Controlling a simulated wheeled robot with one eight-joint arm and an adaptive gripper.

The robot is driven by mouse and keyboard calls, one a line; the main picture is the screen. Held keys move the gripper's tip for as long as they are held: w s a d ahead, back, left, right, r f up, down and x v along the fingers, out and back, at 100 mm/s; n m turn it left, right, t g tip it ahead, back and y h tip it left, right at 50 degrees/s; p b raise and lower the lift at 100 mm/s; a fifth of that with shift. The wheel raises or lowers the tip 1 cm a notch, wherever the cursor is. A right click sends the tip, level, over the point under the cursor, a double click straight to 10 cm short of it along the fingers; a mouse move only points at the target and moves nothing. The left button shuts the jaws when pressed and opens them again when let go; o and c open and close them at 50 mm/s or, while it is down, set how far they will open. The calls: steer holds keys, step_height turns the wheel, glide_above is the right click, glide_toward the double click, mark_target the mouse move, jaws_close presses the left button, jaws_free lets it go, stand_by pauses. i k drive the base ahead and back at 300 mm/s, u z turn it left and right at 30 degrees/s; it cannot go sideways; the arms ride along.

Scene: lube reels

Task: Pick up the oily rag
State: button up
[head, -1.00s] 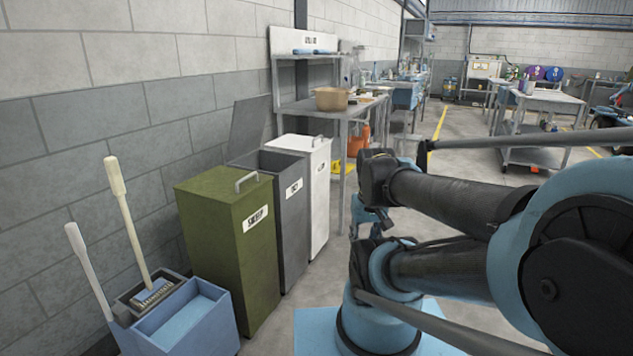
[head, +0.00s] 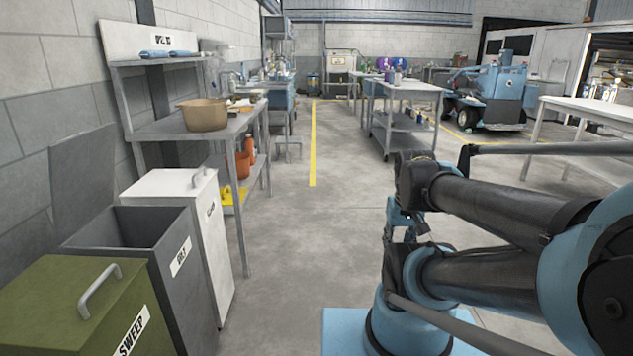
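I cannot make out an oily rag for certain in the head view. My gripper (head: 407,228) seems to show as a small blue and dark part at the folded end of my arm, right of the middle. It is partly hidden by the arm links, and its fingers are too small to tell apart. I see nothing clearly held in it.
On the left stand a green lidded bin (head: 70,310), an open grey bin (head: 150,265) and a white bin (head: 190,205). Behind them is a metal workbench (head: 185,135) with a tan basin (head: 204,115). A steel cart (head: 405,130) stands further back. The middle floor is clear.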

mark_target(231, 113)
steer(key=z, duration=0.25)
steer(key=i, duration=2.15)
steer(key=u, duration=0.6)
steer(key=i, duration=1)
steer(key=u, duration=0.75)
steer(key=i, duration=0.4)
steer(key=u, duration=0.25)
